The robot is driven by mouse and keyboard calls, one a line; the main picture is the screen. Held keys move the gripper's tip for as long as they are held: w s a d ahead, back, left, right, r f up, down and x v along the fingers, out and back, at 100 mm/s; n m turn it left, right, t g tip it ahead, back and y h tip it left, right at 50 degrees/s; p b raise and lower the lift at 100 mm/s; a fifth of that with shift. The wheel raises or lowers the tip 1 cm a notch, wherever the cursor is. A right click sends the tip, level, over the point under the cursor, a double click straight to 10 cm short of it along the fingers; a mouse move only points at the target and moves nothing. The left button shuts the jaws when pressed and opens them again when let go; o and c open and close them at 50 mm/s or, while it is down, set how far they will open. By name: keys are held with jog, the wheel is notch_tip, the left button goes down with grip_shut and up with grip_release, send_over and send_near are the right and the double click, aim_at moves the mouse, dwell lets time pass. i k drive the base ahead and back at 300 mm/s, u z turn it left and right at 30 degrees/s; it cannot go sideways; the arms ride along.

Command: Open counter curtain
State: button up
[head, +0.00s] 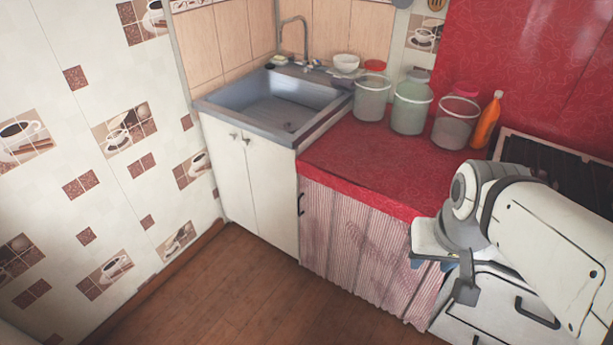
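The counter curtain (352,245) is a red and white striped cloth hanging below the red counter top, and it covers the front of that counter. It looks drawn across, with its right edge near the white drawers. A dark handle (300,204) shows at the curtain's upper left edge. My gripper (464,290) is at the lower right, in front of the curtain's right end and the drawers. Its fingers are small and partly hidden by the wrist, so I cannot tell whether it is open or touching the cloth.
The red counter top (340,155) bears several lidded containers and an orange bottle (487,121). A sink (275,105) over a white cabinet (250,185) stands to the left. White drawers (495,312) under a stove are at the right. The wooden floor (215,300) is clear.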

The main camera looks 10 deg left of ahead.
aim_at(315, 201)
jog(key=u, duration=0.55)
jog(key=k, duration=0.6)
jog(key=u, duration=0.7)
jog(key=i, duration=1.4)
jog(key=u, duration=0.2)
